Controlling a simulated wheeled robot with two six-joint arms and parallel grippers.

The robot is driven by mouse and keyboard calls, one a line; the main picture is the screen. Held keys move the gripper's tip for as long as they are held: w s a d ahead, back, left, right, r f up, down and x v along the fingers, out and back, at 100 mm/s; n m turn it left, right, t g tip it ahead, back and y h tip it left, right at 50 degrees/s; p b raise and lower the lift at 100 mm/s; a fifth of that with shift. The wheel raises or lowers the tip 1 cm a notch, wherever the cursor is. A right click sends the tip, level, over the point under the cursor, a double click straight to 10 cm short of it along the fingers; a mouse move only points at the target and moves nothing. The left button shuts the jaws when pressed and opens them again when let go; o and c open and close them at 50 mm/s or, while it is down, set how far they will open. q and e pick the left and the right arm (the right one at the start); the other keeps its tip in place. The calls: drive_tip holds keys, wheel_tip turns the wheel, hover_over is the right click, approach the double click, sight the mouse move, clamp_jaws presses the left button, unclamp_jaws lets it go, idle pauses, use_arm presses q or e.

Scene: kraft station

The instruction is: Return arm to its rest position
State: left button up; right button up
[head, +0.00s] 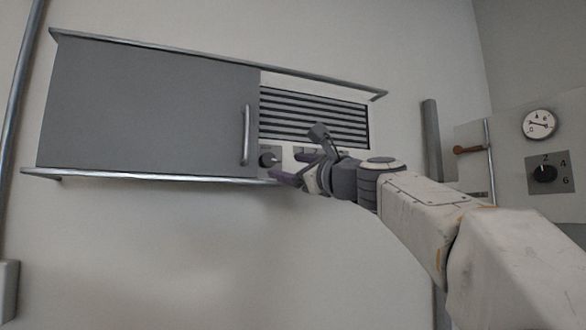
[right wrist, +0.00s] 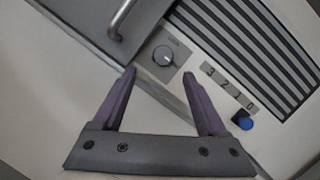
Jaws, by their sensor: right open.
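My right arm reaches in from the lower right in the head view. Its gripper (head: 294,168) is in front of the wall unit, just right of the cabinet door's handle. In the right wrist view the gripper's two purple fingers (right wrist: 158,90) are spread apart with nothing between them. A grey round knob (right wrist: 163,56) sits beyond the fingertips; the knob also shows in the head view (head: 268,160), close to the gripper. I cannot tell whether a finger touches the panel. My left gripper is not in view.
A grey cabinet door (head: 150,105) with a vertical handle (head: 246,135) is on the left, between two metal rails. A slatted vent (head: 315,115) is beside it. A blue knob (right wrist: 242,120) and number tiles (right wrist: 228,86) are right of the fingers. A gauge (head: 539,123) and dial (head: 545,173) are far right.

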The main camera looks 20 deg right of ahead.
drive_tip(key=shift+s+d, duration=0.1)
drive_tip(key=shift+d, duration=0.25)
